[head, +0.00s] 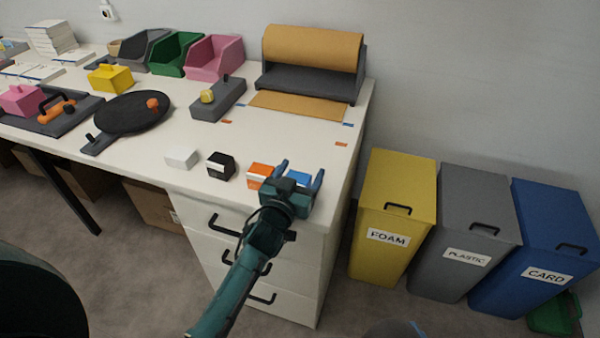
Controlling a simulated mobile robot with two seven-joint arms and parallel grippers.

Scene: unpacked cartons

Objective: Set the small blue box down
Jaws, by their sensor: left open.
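The small blue box (299,177) is at the right front corner of the white worktop, at the right end of a row of small boxes. My left gripper (299,174) is open, with one finger on each side of the blue box. The gripper body hides the near part of the box, so I cannot tell whether its base touches the worktop or whether a finger touches it. My right gripper is not in view.
An orange box (260,174), a black box (221,165) and a white box (181,158) stand to the left on the worktop (185,195). A wrapping-paper roll dispenser (312,62) stands behind. Yellow, grey and blue bins stand on the floor to the right.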

